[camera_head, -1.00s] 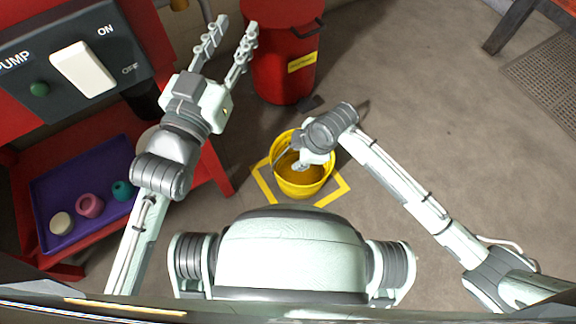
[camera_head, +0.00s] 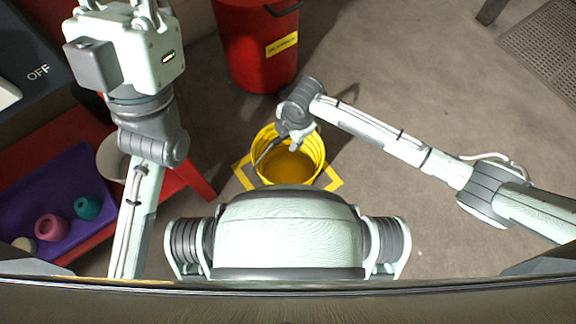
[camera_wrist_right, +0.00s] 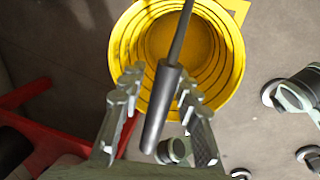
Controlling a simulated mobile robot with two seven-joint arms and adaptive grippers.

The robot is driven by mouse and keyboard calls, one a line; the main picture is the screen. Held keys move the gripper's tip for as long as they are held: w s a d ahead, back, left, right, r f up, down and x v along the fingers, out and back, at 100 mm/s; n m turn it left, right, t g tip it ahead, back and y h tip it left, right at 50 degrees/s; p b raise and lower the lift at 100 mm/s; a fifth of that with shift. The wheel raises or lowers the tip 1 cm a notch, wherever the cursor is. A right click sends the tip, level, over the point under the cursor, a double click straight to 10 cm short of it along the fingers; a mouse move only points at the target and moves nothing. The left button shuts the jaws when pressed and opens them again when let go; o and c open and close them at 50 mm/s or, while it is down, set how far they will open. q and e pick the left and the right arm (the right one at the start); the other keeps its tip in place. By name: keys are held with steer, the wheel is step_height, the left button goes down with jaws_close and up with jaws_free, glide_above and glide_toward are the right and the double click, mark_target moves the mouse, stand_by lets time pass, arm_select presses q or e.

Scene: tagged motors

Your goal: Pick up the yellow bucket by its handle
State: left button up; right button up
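The yellow bucket (camera_head: 290,168) stands on the floor inside a yellow marked outline in the head view. It also shows in the right wrist view (camera_wrist_right: 232,62), with its ringed inside facing me. Its handle, a dark grip on a thin rod (camera_wrist_right: 162,108), rises toward the wrist camera. My right gripper (camera_head: 296,139) is over the bucket's upper rim. In the right wrist view, its fingers (camera_wrist_right: 158,84) are apart on either side of the handle grip, with gaps showing. My left gripper (camera_head: 118,8) is at the upper left, away from the bucket, fingers spread and tips cut off.
A red bin (camera_head: 258,65) stands behind the bucket. A red bench (camera_head: 185,190) with a purple tray (camera_head: 80,160) and small cups is at the left, beside a control panel (camera_head: 35,50). Floor to the right is clear up to a grate (camera_head: 545,50).

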jaws_close()
stand_by(0.6)
